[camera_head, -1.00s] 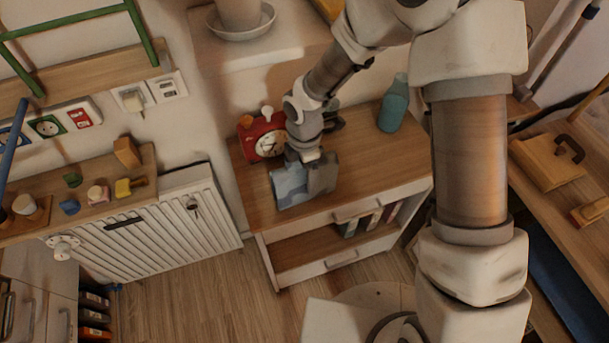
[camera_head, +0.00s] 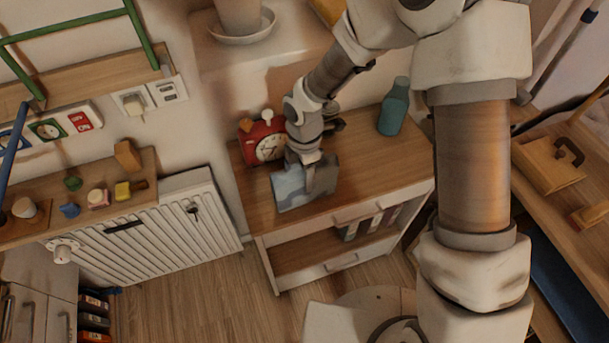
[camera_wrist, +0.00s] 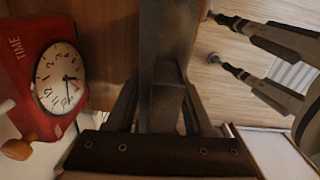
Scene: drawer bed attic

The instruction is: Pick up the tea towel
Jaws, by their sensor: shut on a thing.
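The tea towel (camera_head: 291,190) is a folded, grey-blue cloth at the front edge of the wooden cabinet top. My gripper (camera_head: 313,184) reaches down onto it from above and is shut on it. In the wrist view, a grey, flat part of the towel (camera_wrist: 168,38) shows beyond my gripper (camera_wrist: 165,88), between the fingers. The fingers hide part of the towel. I cannot tell whether the towel is clear of the cabinet top.
A red alarm clock (camera_head: 262,141) stands close behind and left of my gripper; it also shows in the wrist view (camera_wrist: 45,75). A teal bottle (camera_head: 393,108) stands at the back right. The cabinet top (camera_head: 375,160) is bare to the right.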

